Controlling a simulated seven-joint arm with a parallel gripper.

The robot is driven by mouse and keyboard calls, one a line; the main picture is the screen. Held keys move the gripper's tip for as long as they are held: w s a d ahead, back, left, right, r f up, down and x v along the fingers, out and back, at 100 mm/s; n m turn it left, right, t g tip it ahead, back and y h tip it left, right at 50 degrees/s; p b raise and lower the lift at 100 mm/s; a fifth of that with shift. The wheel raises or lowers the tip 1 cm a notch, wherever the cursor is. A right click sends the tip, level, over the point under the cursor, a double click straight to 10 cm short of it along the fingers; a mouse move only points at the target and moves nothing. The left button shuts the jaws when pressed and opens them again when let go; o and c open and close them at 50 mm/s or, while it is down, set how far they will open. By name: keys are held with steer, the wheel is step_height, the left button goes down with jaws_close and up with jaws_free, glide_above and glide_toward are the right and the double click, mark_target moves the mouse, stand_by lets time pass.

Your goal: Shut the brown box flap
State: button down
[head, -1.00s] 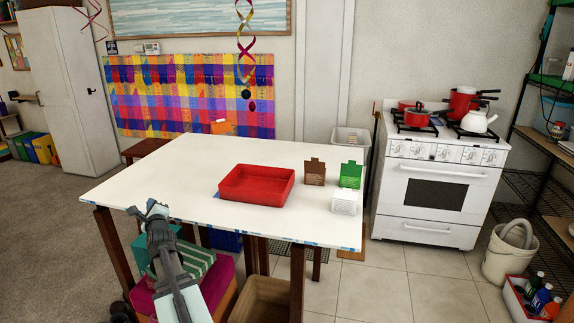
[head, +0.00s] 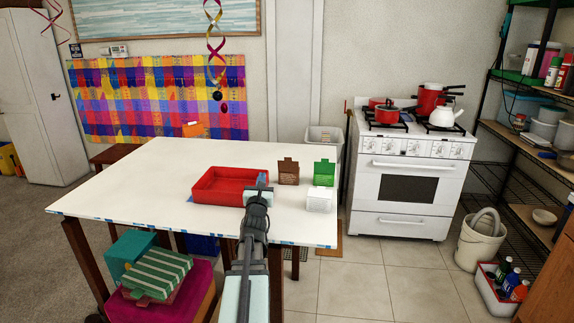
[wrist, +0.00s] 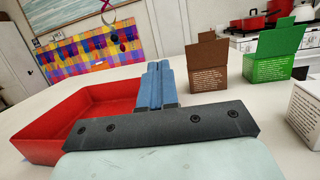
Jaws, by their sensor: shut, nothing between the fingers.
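The brown box (head: 288,174) stands upright on the white table, right of the red tray, with its flap (wrist: 206,36) raised above the top. In the wrist view the brown box (wrist: 208,68) is just right of and beyond my fingers, with printed text on its front. My gripper (head: 262,179) is shut and empty, in front of the red tray's right side and left of the brown box. In the wrist view the blue fingertips of my gripper (wrist: 158,68) are together and apart from the box.
A green box (head: 324,173) with a raised flap stands right of the brown box. A white box (head: 319,200) stands in front of the green one. The red tray (head: 205,197) lies left. The table (head: 120,185) is clear farther left.

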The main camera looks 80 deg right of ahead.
steer(key=g, duration=0.1)
glide_toward(288, 158)
steer(key=a, duration=0.2)
steer(key=a+f, duration=0.1)
steer(key=shift+w, duration=0.3)
steer(key=shift+s+d+g, duration=0.15)
steer(key=shift+s+g, duration=0.1)
steer(key=shift+g, duration=0.15)
steer(key=x, duration=0.9)
steer(key=shift+w+d+r, duration=0.1)
steer(key=shift+d+r, duration=0.15)
steer(key=shift+d, duration=0.05)
